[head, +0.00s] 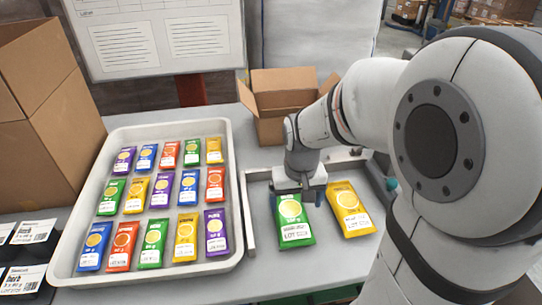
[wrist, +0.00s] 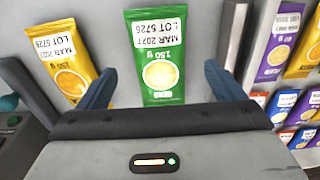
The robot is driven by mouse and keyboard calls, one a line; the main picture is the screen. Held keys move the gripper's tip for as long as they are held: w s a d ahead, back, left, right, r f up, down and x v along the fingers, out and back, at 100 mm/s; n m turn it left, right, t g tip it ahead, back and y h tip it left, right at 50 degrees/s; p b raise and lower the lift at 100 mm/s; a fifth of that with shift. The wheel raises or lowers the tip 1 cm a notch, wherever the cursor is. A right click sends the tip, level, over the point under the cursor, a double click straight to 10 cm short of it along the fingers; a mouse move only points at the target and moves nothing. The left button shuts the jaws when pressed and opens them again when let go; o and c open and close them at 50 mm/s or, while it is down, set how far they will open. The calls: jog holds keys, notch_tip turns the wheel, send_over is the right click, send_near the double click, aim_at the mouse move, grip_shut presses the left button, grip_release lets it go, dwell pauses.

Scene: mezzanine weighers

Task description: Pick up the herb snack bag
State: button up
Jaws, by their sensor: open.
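A green snack bag (head: 294,222) with a white label lies flat on the grey surface right of the tray; its flavour name is too small to read surely. In the wrist view the green bag (wrist: 158,60) lies between my two open fingers, its label reading "MAR 2027 LOT 5726". My gripper (head: 300,196) is open over the far end of this bag, with nothing held; it also shows in the wrist view (wrist: 162,90). More green bags, one of them (head: 153,243) in the front row, lie in the tray. My gripper hides part of the lone bag's far end.
A yellow bag (head: 351,211) lies just right of the green one. A white tray (head: 240,215) with rows of coloured bags stands to the left. An open cardboard box (head: 268,125) is behind.

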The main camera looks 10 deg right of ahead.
aim_at(293, 218)
jog(key=shift+o, duration=1.1)
jog(key=shift+w+f+g, duration=0.15)
jog(key=shift+w+f, duration=0.3)
jog(key=shift+f, duration=0.15)
jog(key=shift+w+f+g, duration=0.15)
jog(key=shift+w+f, duration=0.25)
jog(key=shift+f, duration=0.2)
jog(key=shift+w+f, duration=0.15)
jog(key=shift+f, duration=0.2)
jog(key=f, duration=0.7)
jog(key=shift+d+f, duration=0.2)
jog(key=shift+f, duration=0.05)
jog(key=shift+c, duration=0.2)
jog(key=c, duration=0.8)
jog(key=shift+c, duration=0.2)
